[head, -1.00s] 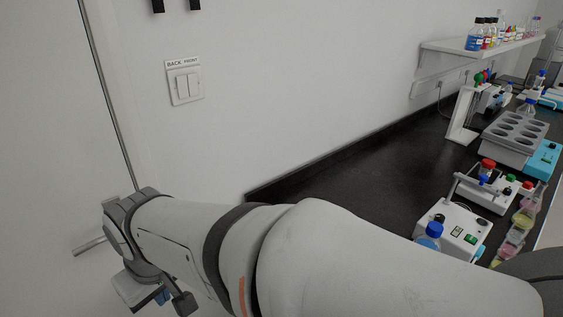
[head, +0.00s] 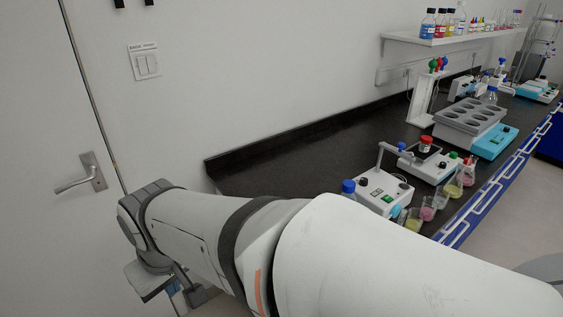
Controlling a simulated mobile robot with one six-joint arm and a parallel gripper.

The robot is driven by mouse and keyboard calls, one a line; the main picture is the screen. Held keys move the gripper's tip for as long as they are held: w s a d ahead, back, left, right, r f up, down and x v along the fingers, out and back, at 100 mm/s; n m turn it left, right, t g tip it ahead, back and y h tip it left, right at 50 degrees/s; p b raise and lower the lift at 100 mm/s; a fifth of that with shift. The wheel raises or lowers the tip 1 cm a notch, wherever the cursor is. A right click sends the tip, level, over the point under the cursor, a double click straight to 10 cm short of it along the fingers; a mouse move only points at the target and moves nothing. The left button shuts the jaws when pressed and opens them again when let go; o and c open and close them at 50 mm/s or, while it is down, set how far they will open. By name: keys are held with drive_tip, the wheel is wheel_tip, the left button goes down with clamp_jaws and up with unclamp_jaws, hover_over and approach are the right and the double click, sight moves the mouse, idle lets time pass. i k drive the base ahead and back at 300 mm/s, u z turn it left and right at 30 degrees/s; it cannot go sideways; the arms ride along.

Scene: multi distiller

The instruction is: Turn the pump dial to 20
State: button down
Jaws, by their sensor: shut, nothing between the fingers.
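My arm crosses the lower part of the head view, and its far end bends down at the lower left. My gripper's fingers do not show. A white box device (head: 382,194) with a dark knob, a green-lit panel and a raised grey arm stands at the near end of the black bench. Behind it is a second white device (head: 432,168) with small coloured knobs. I cannot tell which device is the pump, and no dial scale or number 20 is readable.
The black bench (head: 300,150) is mostly bare on its left. Flasks with coloured liquids (head: 454,188) line its front edge. A grey rack on a blue base (head: 492,143) and a bottle shelf (head: 450,38) are beyond. A door handle (head: 80,180) is at left.

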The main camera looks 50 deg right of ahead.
sight(364, 181)
drive_tip(key=u, duration=1.5)
drive_tip(key=i, duration=1.45)
drive_tip(key=z, duration=4.65)
drive_tip(key=i, duration=0.95)
